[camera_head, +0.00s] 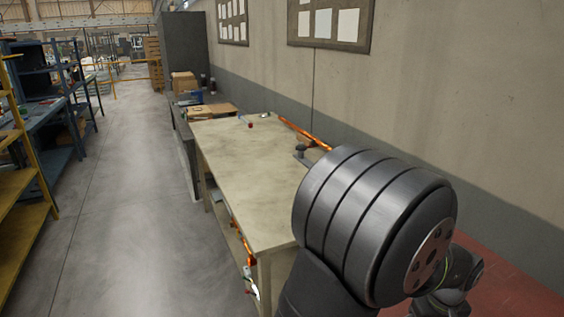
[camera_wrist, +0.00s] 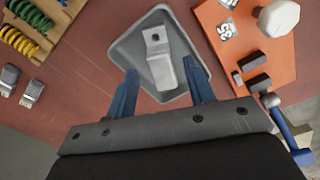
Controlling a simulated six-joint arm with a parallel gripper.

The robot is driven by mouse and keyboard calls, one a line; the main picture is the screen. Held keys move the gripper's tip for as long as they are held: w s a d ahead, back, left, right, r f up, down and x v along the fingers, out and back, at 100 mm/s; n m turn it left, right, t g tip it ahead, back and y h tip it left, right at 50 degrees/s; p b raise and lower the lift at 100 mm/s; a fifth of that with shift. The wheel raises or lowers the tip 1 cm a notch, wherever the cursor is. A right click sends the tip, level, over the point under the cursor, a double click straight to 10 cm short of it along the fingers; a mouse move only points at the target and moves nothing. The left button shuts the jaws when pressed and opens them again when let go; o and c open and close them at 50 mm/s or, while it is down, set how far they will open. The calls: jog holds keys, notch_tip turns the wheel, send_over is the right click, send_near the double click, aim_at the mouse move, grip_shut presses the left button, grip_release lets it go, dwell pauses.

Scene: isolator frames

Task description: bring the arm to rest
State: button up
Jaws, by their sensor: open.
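My gripper (camera_wrist: 160,70) shows in the wrist view with its two blue fingers spread wide and nothing held between them. Beyond the fingertips, a bent grey metal bracket (camera_wrist: 162,62) lies in a grey tray (camera_wrist: 126,50). The fingers overlap the tray's near part in the picture; I cannot tell how high they are above it. In the head view, a large dark link of my arm fills the lower right, and my gripper does not show there.
In the wrist view, an orange board (camera_wrist: 282,55) at right carries a white knob (camera_wrist: 279,17) and dark blocks. A blue-handled hammer (camera_wrist: 285,125) lies nearby. A spring rack (camera_wrist: 45,42) is at left. In the head view, a pale workbench (camera_head: 240,165) stands along the wall.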

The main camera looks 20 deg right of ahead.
jog(key=shift+r, duration=0.75)
